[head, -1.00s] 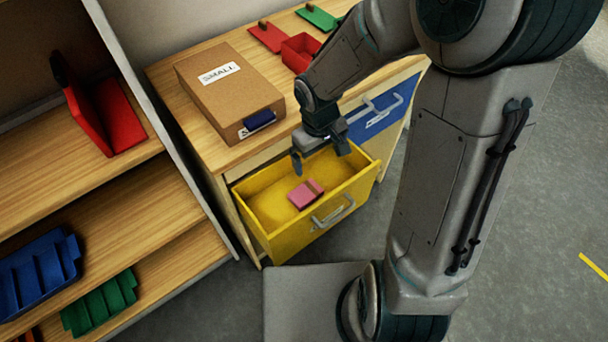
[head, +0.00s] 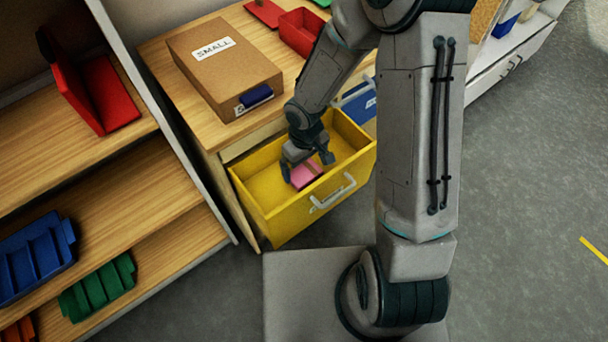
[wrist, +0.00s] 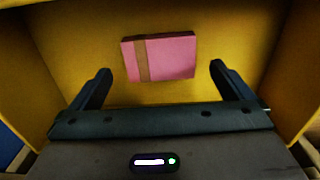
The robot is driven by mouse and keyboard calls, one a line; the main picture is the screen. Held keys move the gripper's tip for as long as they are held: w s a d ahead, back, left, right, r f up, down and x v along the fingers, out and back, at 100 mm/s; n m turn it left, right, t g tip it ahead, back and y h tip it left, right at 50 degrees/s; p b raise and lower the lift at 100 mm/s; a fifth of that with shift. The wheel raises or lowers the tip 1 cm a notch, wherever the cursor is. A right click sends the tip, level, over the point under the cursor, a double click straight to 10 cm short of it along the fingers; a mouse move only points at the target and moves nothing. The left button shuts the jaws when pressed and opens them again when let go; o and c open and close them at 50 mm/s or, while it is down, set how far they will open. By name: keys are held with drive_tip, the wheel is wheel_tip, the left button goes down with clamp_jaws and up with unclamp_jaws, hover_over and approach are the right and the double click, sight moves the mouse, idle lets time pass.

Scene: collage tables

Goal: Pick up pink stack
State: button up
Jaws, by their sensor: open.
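The pink stack (head: 305,174) lies flat on the floor of the open yellow drawer (head: 262,192). In the wrist view the pink stack (wrist: 172,58) shows a brown band near its left end. My gripper (head: 307,172) is down inside the drawer over the stack, fingers pointing down. In the wrist view my gripper (wrist: 161,82) is open, with the stack ahead of the fingertips and roughly between them. No contact with the stack shows. In the head view my fingers hide part of the stack.
The yellow drawer walls (wrist: 35,90) stand close on both sides of my gripper. A cardboard box (head: 228,70) labelled SMALL sits on the cabinet top above. A red bin (head: 302,32) is behind it. A blue drawer (head: 362,108) is to the right. Shelves stand at left.

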sight(304, 173)
wheel_tip(304, 173, down, 4)
drive_tip(key=shift+f+b, duration=0.2)
drive_tip(key=shift+b, duration=0.15)
drive_tip(key=c, duration=0.9)
drive_tip(key=shift+r, duration=0.15)
